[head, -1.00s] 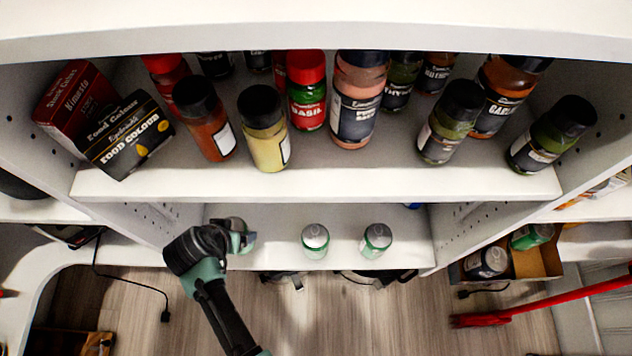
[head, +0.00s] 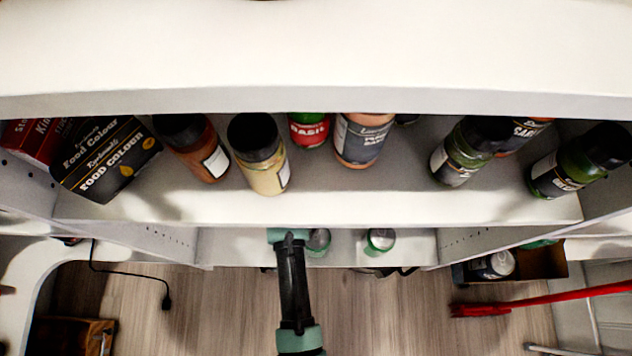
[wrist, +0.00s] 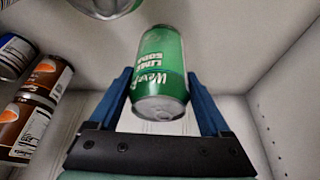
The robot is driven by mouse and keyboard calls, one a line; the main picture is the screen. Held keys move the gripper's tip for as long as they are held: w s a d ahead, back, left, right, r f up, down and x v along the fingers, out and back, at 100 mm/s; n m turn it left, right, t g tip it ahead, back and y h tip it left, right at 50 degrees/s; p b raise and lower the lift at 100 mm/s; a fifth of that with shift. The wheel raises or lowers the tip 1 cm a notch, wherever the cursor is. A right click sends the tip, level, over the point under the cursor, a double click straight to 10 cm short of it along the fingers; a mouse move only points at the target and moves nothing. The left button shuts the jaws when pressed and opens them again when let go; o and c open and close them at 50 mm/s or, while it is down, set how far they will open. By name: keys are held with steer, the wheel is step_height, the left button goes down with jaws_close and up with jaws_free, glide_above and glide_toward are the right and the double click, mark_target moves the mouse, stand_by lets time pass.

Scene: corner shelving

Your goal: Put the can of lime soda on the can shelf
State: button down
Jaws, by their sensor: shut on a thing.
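The can of lime soda (wrist: 164,60) is green with a silver end and a lime soda label, seen in the wrist view. My gripper (wrist: 159,82) is shut on it, with one blue finger on each side. In the head view my arm reaches into the lower shelf space (head: 230,248), the can shelf, and the gripper and held can are hidden under the upper shelf. Two silver-topped green cans stand on that lower shelf, one (head: 318,241) just right of my arm and partly hidden, the other (head: 381,240) farther right.
The upper shelf (head: 330,208) overhangs the lower one and carries spice jars and a food colour box (head: 105,158). In the wrist view, brown cans (wrist: 28,115) stand at the left and part of another can (wrist: 105,6) shows at the top.

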steer(key=d+f+b, duration=0.1)
steer(key=d, duration=0.1)
steer(key=d+f, duration=0.2)
steer(key=shift+w+f+b, duration=0.25)
steer(key=shift+w+b, duration=0.15)
jaws_free()
steer(key=shift+a+f, duration=0.1)
steer(key=p+v, duration=0.3)
steer(key=v, duration=0.4)
steer(key=shift+r, duration=0.4)
steer(key=shift+s, duration=0.1)
